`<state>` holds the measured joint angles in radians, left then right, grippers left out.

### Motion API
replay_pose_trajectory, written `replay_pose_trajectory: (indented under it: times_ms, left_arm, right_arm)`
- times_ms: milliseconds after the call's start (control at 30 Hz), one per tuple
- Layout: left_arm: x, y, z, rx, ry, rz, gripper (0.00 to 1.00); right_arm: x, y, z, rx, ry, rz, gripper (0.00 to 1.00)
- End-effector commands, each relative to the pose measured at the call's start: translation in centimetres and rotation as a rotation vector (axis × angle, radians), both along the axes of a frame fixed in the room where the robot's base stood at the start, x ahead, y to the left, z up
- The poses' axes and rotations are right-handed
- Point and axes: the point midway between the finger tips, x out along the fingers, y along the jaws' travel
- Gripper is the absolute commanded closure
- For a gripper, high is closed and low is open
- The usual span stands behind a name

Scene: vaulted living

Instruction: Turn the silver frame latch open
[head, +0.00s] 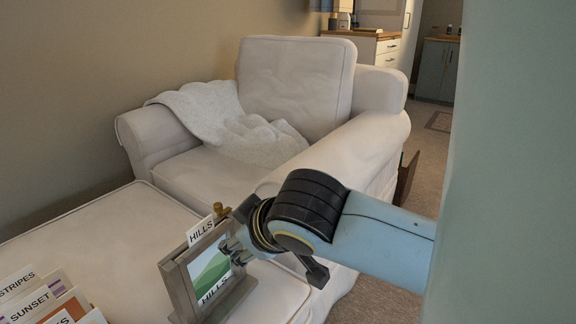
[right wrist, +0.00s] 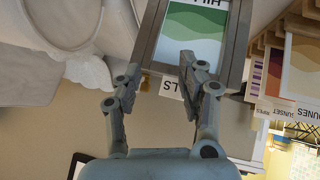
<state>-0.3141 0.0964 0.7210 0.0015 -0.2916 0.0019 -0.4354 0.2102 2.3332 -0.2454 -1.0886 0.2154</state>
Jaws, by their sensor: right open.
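The silver-grey picture frame (head: 176,290) stands on the pale ottoman and holds a green hills print. A card marked HILLS (head: 200,230) sticks up from its top. A small brass-coloured latch (head: 219,210) sits on the top edge beside the card. In the right wrist view the frame (right wrist: 238,45) appears upside down, with the latch (right wrist: 145,83) by the left finger. My right gripper (right wrist: 160,65) is open and empty, its fingers over the frame's top edge. In the head view it (head: 236,248) is close in front of the frame; contact is unclear. My left gripper is not visible.
Cards labelled STRIPES and SUNSET (head: 32,302) stand in a rack at the lower left, near the frame. A cream armchair (head: 290,85) with a grey blanket (head: 235,122) stands behind. The ottoman top (head: 110,245) left of the frame is clear.

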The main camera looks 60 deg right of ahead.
Motion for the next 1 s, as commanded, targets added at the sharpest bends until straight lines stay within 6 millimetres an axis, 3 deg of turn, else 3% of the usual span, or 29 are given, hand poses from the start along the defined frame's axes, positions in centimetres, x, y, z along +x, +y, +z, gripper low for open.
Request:
replay_pose_trajectory:
  times_ms: [700,1000]
  left_arm:
    - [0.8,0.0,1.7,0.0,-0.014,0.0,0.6]
    - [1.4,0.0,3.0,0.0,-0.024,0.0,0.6]
  right_arm:
    - [-11.5,4.2,-9.7,0.163,0.499,0.05,0.6]
    - [-13.6,4.4,-14.5,0.192,0.569,0.056,0.6]
